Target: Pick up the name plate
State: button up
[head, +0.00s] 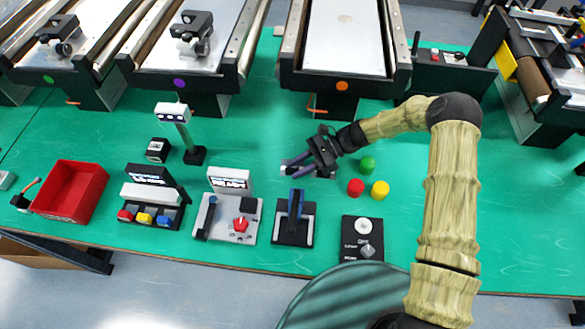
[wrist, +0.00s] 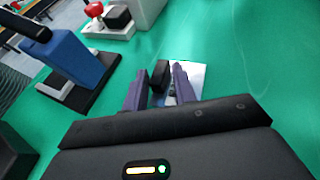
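A small flat white plate (wrist: 198,74), which I take to be the name plate, lies on the green table in the wrist view. A black block (wrist: 158,76) stands beside its left edge; I cannot tell whether they are joined. My gripper (wrist: 161,68) reaches low over them. Its two purple fingers are apart, with the black block between them and the right finger covering part of the white plate. I see no firm grip on either. In the head view my gripper (head: 287,168) is near the table's middle and mostly hides the plate.
Red (head: 355,187), yellow (head: 380,190) and green (head: 367,164) round pieces stand right of my gripper. A blue-levered stand (head: 293,235) and a knob box (head: 362,245) are nearer the front edge. A conveyor (head: 345,40) stands behind.

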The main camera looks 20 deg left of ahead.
aim_at(299, 168)
grip_shut()
jog(key=shift+r, duration=0.1)
notch_tip(299, 168, up, 10)
jog(key=b, duration=0.1)
dwell(0.4)
dwell(0.4)
